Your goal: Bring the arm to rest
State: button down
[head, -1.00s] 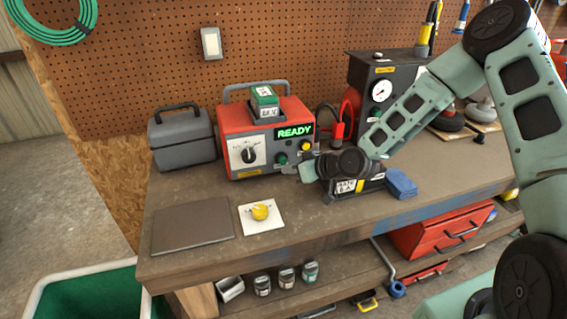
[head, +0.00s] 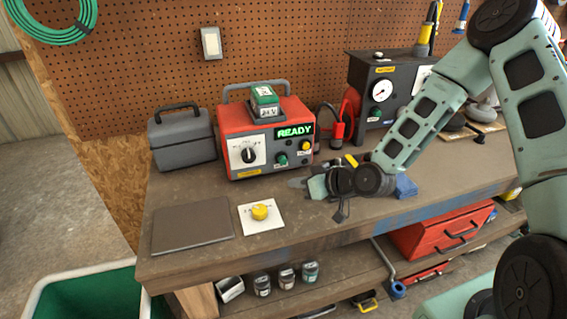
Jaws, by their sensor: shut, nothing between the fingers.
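My gripper (head: 300,184) is at the left end of my green arm, above the workbench and in front of the red charger. It points left, and its fingers look shut with nothing between them. The arm bends down from the upper right, its wrist hiding part of the bench behind it. The red charger (head: 232,122) shows a lit READY display. A green-topped 24 V battery (head: 264,97) sits upright on top of it.
The workbench (head: 185,262) holds a grey toolbox (head: 183,140), a dark mat (head: 192,224), a yellow knob (head: 260,212) on a white plate, a blue block (head: 406,187) and a black gauge box (head: 369,74). Small batteries (head: 286,280) stand on the shelf below. A green bin (head: 85,290) is at lower left.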

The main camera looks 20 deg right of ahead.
jog(key=s+a+n+g, duration=0.1)
jog(key=a, duration=0.1)
jog(key=s+a+r+n+g, duration=0.1)
jog(key=s+g, duration=0.1)
jog(key=shift+s+a+h, duration=0.3)
jog(key=shift+a+h, duration=0.05)
jog(key=shift+h, duration=0.05)
jog(key=s+a+r+g+h, duration=0.1)
jog(key=s+r, duration=0.3)
jog(key=s, duration=0.5)
jog(key=s+a+r+g+h, duration=0.1)
jog(key=s+r+g+h, duration=0.2)
jog(key=s, duration=0.6)
jog(key=s+a+r+g+h, duration=0.1)
jog(key=s+r+g+h, duration=0.1)
jog(key=s+r, duration=0.5)
jog(key=shift+s+a+r+n+g, duration=0.2)
jog(key=shift+s+n+g, duration=0.2)
jog(key=shift+s, duration=0.5)
jog(key=shift+w, duration=0.1)
